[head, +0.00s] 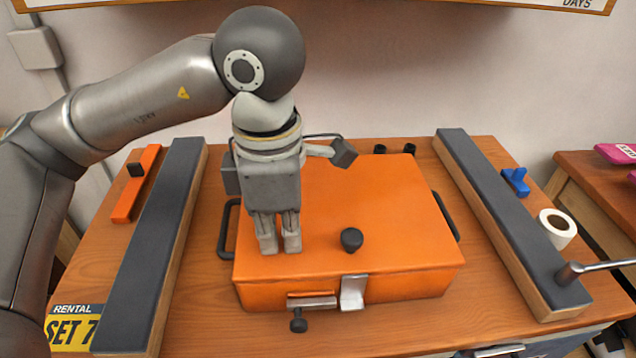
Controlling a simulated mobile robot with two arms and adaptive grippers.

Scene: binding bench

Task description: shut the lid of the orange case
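The orange case (390,215) sits in the middle of the wooden bench. Its lid lies down flat over the body; I see no clear gap along the front edge. A black knob (351,240) stands on the lid near the front. A silver latch (353,292) and a bolt with a black knob (298,320) are on the front face. My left gripper (278,246) points down over the lid's front left part, its fingers together, with nothing seen between them. The tips appear to be at the lid surface. It hides part of the lid's left side. My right gripper is not in view.
Long grey-topped rails stand left (150,240) and right (510,225) of the case. An orange bar (135,190) lies far left. A blue part (516,181), a white tape roll (557,228) and a metal rod (600,267) are at the right.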

